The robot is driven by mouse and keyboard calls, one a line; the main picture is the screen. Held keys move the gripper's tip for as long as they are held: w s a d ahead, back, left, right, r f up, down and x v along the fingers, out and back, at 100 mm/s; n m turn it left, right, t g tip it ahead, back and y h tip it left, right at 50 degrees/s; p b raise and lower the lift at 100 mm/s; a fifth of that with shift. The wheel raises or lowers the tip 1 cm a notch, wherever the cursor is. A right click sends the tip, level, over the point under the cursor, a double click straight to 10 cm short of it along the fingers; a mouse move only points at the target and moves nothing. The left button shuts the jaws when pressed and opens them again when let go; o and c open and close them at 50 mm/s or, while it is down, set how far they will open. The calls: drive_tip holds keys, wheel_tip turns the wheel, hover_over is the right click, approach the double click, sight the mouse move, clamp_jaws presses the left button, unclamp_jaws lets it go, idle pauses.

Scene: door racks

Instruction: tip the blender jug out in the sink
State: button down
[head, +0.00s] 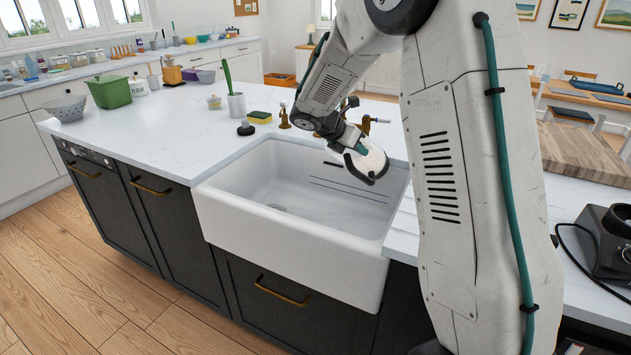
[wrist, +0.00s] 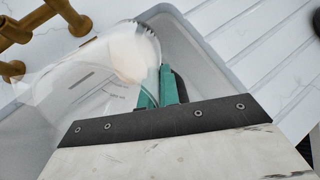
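The clear blender jug (head: 372,161) is held over the right half of the white sink (head: 280,232), tilted well off upright. In the wrist view the jug (wrist: 105,72) lies across the upper left, with a pale, cream-coloured area inside toward its toothed round end. My gripper (head: 348,148) is above the basin near its back edge. Its green fingers (wrist: 163,88) are shut around the dark handle at the jug's side. The jug hides part of the basin in the wrist view. I cannot tell whether anything is flowing out.
Brass taps (head: 283,117) stand behind the sink and show close to the jug in the wrist view (wrist: 45,25). A black blender base (head: 608,240) stands on the right counter. A yellow sponge (head: 260,117) and a metal pot (head: 236,104) stand behind left. A wooden board (head: 582,150) lies right.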

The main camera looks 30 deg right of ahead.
drive_tip(key=shift+r+h, duration=0.4)
drive_tip(key=shift+r, duration=0.2)
drive_tip(key=shift+a+r, duration=0.1)
drive_tip(key=shift+r, duration=0.25)
drive_tip(key=shift+a+f+h+p, duration=0.15)
drive_tip(key=shift+h+p, duration=0.15)
drive_tip(key=shift+h, duration=0.25)
drive_tip(key=shift+a+f+h+p, duration=0.1)
drive_tip(key=shift+h+p, duration=0.2)
drive_tip(key=shift+h, duration=0.25)
drive_tip(key=shift+a+f+h+p, duration=0.15)
drive_tip(key=shift+f+h+p, duration=0.1)
drive_tip(key=shift+f+h, duration=0.25)
drive_tip(key=shift+a+f+h+p, duration=0.15)
drive_tip(key=shift+f+h+p, duration=0.1)
drive_tip(key=shift+f+h, duration=0.25)
